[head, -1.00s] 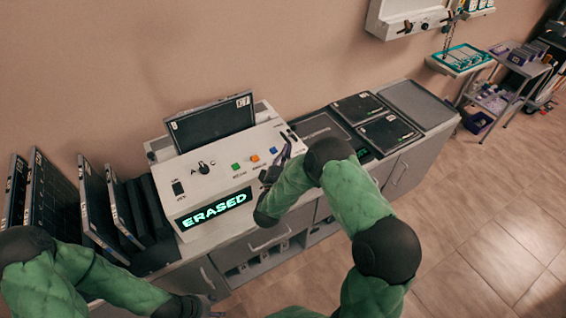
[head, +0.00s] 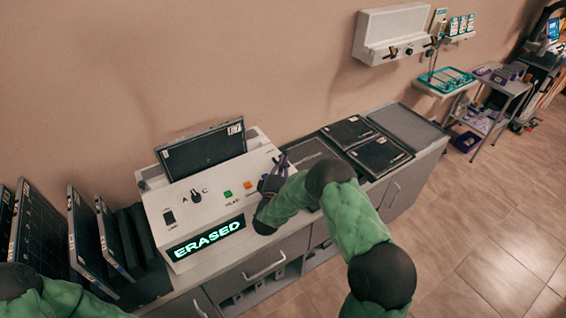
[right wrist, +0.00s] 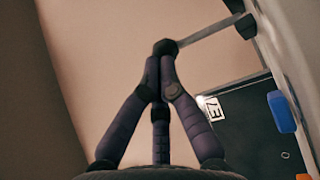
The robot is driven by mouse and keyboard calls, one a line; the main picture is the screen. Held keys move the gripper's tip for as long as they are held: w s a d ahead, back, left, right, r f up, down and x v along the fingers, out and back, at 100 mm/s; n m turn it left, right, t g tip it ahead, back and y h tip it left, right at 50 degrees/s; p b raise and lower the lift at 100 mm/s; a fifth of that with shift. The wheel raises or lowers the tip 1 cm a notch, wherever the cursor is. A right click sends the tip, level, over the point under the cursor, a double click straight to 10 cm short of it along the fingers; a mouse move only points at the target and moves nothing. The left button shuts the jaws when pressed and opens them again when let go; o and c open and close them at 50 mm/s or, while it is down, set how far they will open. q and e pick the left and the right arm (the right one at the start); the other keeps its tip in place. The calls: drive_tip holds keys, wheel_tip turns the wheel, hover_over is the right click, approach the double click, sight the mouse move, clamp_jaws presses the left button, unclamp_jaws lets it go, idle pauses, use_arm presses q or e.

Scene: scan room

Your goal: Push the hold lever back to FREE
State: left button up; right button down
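The grey console (head: 205,201) on the counter has a lit display (head: 209,239) reading ERASED. My right gripper (head: 282,160) is at the console's right end, covering part of it. In the right wrist view its purple fingers (right wrist: 163,56) are drawn together at the tips. At the tips is a black knob-like end, with a grey bar (right wrist: 208,32) running up right to a black part. This looks like the hold lever, but its FREE mark is not readable. I cannot tell whether the fingers grip or only touch it. My left gripper is out of view.
A dark panel (head: 201,151) stands behind the console, with a dial (head: 195,196) and green button (head: 228,194) in front. Upright dark panels (head: 85,235) stand at left. Flat dark panels (head: 380,155) lie right of the gripper. A wall unit (head: 390,35) hangs behind.

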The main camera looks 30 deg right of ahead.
drive_tip(key=shift+w+r+n+p, duration=0.2)
drive_tip(key=shift+r+n+p, duration=0.1)
drive_tip(key=shift+p, duration=0.25)
drive_tip(key=shift+w, duration=0.1)
drive_tip(key=shift+w+r+n+g+y+p, duration=0.2)
drive_tip(key=shift+r+n+g+y+p, duration=0.15)
drive_tip(key=shift+p, duration=0.3)
drive_tip(key=w+n+g+y+p, duration=0.1)
drive_tip(key=w+p, duration=0.1)
drive_tip(key=p, duration=0.1)
drive_tip(key=w+r+n+g+y+p, duration=0.1)
drive_tip(key=w+n+p, duration=0.1)
drive_tip(key=p, duration=0.2)
drive_tip(key=shift+w+a+g, duration=0.15)
drive_tip(key=shift+g, duration=0.1)
